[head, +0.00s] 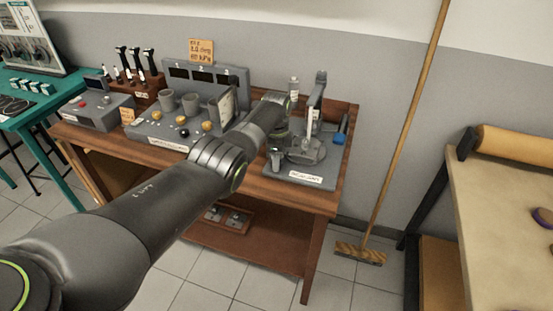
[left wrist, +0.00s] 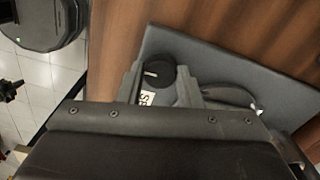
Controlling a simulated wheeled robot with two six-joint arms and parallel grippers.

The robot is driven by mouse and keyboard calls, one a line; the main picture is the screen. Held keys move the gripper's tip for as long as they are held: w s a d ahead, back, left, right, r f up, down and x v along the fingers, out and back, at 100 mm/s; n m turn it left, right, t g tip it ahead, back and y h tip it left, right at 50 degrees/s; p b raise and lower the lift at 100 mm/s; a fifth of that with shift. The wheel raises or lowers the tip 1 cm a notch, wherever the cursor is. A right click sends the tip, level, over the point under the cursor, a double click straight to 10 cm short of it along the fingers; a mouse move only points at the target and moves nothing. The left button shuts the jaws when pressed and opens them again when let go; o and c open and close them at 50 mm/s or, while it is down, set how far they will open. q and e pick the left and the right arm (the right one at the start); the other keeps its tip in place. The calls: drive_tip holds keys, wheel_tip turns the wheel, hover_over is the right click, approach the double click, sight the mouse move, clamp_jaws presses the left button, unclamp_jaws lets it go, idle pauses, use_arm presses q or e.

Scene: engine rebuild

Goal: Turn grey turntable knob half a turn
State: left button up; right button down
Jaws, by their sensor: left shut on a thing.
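The knob (left wrist: 157,76) is dark and round with a white pointer line, and sits on a grey base plate (left wrist: 225,55) in the left wrist view. My left gripper (left wrist: 158,88) has one finger on each side of it and is shut on it. In the head view my left arm reaches over the bench to the turntable stand (head: 308,150), a grey round table with an upright post. My left gripper (head: 276,158) is low at the stand's left side, partly hidden by my arm. The knob is hard to make out there. My right gripper is out of view.
A grey console (head: 160,130) with cups and coloured knobs stands left on the wooden bench (head: 255,183). A white label (head: 306,177) lies at the stand's front. A broom (head: 408,120) leans on the wall. A beige table (head: 500,200) is at right.

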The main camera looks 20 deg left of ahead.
use_arm(q)
drive_tip(key=shift+w+r+m, duration=0.1)
drive_tip(key=shift+m, duration=0.2)
drive_tip(key=o, duration=1)
wheel_tip(320, 180, up, 5)
drive_tip(key=shift+r+p, duration=0.1)
drive_tip(key=shift+p, duration=0.35)
wheel_tip(320, 180, up, 12)
drive_tip(key=shift+r+b, duration=0.1)
drive_tip(key=shift+b, duration=1.1)
